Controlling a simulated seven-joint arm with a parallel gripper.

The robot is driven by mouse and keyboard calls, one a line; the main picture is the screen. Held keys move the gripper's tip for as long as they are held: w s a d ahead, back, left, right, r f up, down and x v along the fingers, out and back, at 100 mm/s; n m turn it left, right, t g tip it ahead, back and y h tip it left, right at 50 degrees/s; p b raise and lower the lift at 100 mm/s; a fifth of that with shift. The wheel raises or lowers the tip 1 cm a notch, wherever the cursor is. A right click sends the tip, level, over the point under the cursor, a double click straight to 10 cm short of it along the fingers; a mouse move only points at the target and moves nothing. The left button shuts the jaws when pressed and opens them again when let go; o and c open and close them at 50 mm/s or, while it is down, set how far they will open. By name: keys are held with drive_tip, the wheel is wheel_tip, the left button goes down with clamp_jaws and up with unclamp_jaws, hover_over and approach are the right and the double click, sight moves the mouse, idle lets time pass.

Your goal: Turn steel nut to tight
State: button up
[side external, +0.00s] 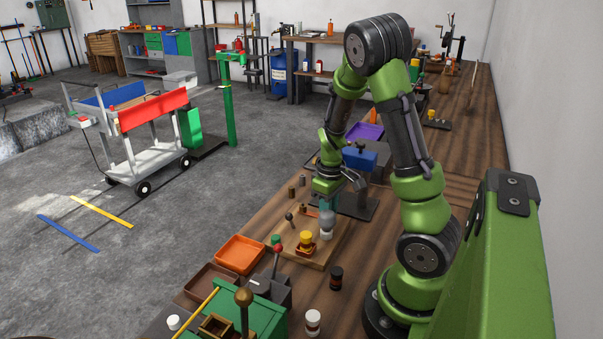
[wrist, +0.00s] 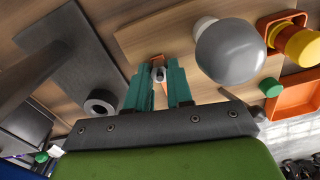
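My gripper (wrist: 160,72) points down over a pale wooden board (wrist: 140,33), with its two teal fingers close together. A small grey metal piece (wrist: 158,74), possibly the steel nut, shows in the narrow gap at the fingertips. I cannot tell whether the fingers touch it. In the side view my gripper (side external: 327,205) is low over the board (side external: 318,256), and the fingertips are partly hidden by a pale grey rounded knob (side external: 326,229). The nut cannot be made out there.
The grey knob (wrist: 230,52) stands close right of the fingers in the wrist view. A yellow knob (side external: 306,238) sits in a red holder. A dark grey ring (wrist: 100,103) is left of the fingers.

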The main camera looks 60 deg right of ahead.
clamp_jaws()
drive_tip(key=m, duration=1.2)
drive_tip(key=shift+m, duration=1.9)
